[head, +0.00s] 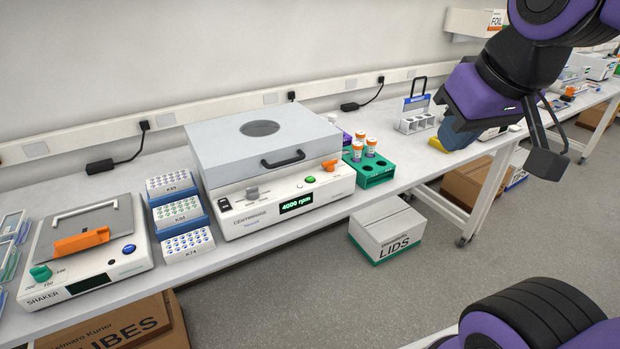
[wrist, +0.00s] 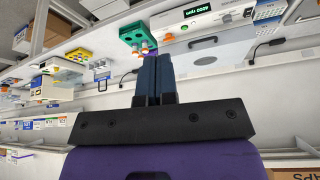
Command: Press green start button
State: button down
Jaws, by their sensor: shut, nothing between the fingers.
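The centrifuge (head: 280,205) stands on the bench with its grey lid down, and its display reads 4000 rpm. The green start button (head: 310,180) is a small round button on its front panel, left of an orange latch (head: 330,165). My gripper (head: 441,143) is in the air to the right of the centrifuge, well apart from the button. Its fingers are together and hold nothing. In the wrist view the shut fingers (wrist: 154,62) are in the middle, and the centrifuge (wrist: 203,42) shows upside down beyond them.
A green rack (head: 376,178) with orange-capped tubes stands just right of the centrifuge. Stacked tube racks (head: 186,243) and a shaker (head: 85,250) are to its left. A white tube holder (head: 415,122) is farther right. A LIDS box (head: 390,232) is on the floor.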

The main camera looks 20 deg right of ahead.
dwell(0.6)
jog(key=n+g, duration=0.2)
send_over(309, 177)
jog(key=s, duration=0.4)
notch_tip(309, 177, down, 19)
jog(key=shift+w+d+r+y, duration=0.15)
jog(key=shift+w+d+y, duration=0.05)
jog(key=shift+d+y, duration=0.25)
jog(key=x, duration=1)
jog(key=shift+d, duration=0.1)
